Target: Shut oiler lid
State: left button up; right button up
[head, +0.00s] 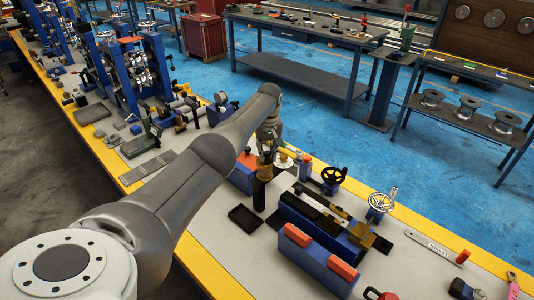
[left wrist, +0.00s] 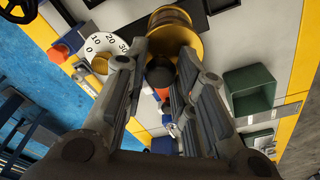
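My left gripper (head: 266,148) is in the middle of the head view, pointing down over the bench. In the left wrist view its fingers (left wrist: 163,52) stand apart. A brass-coloured round body (left wrist: 182,42), which may be the oiler, lies just beyond the fingertips. A dark round part (left wrist: 160,74) shows between the fingers, with orange behind it. I cannot tell whether the fingers touch it or whether it is the lid. In the head view a dark upright cylinder (head: 258,194) with brass at its top stands below the gripper. My right gripper is not in view.
A white numbered dial (left wrist: 103,46) is beside the fingers. A black tray (head: 245,218) and a blue fixture with orange pads (head: 318,258) are near the cylinder. Two handwheels (head: 334,175) (head: 381,201) stand to the right. Bare bench lies left of the tray.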

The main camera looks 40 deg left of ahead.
aim_at(268, 155)
pick_arm(q)
jog(key=o, duration=0.5)
jog(key=shift+f, duration=0.1)
jog(key=shift+c, duration=0.2)
notch_tip(268, 155, up, 12)
jog(key=d, duration=0.1)
jog(key=shift+s, duration=0.45)
jog(key=shift+f, duration=0.1)
